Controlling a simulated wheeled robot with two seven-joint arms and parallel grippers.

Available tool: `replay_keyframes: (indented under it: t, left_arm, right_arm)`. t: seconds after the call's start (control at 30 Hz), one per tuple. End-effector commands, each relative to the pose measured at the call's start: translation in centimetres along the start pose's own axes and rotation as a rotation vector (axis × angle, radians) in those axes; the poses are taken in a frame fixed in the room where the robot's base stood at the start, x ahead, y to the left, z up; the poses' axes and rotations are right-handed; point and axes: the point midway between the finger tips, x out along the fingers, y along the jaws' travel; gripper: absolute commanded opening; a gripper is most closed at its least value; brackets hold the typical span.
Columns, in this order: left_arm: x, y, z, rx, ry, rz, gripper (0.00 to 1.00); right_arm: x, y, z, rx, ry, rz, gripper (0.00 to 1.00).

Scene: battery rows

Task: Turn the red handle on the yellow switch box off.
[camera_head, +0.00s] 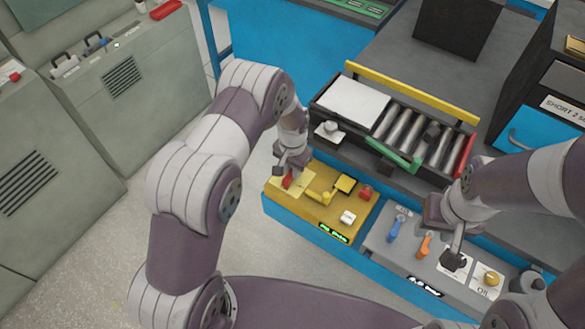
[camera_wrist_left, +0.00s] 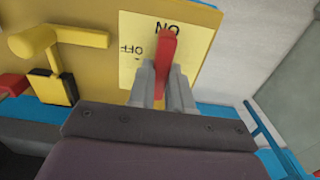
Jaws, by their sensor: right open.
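The yellow switch box (camera_head: 335,215) sits on the blue-edged bench in the middle of the head view. Its red handle (camera_head: 287,182) is at the box's left end, on a pale yellow label. In the left wrist view the red handle (camera_wrist_left: 167,55) points toward the word ON, with OFF to its left on the label (camera_wrist_left: 137,72). My left gripper (camera_wrist_left: 165,80) has its fingers on both sides of the handle, closed against it. My right gripper (camera_head: 454,260) is open and empty over the grey switch box to the right.
The grey switch box (camera_head: 400,262) has blue and orange handles. A yellow lever (camera_head: 322,194) and a red button (camera_head: 366,193) are on the yellow box. A battery tray (camera_head: 350,102) with a yellow bar stands behind. Open floor lies left of the bench.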

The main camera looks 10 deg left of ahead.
Motion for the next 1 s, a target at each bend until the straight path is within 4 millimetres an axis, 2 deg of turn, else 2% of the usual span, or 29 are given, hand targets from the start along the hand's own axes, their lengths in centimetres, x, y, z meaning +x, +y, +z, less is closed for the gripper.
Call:
replay_keyframes:
  t: [0.37,1.0]
  left_arm:
    - [-0.07,-0.03,0.03,-0.085,-0.002,0.000,0.00]
    - [-0.13,-0.03,0.01,-0.652,-0.001,0.000,0.00]
  right_arm:
    - [0.15,0.00,0.02,0.000,0.000,0.000,0.43]
    - [0.95,0.00,0.11,0.000,0.000,0.000,0.43]
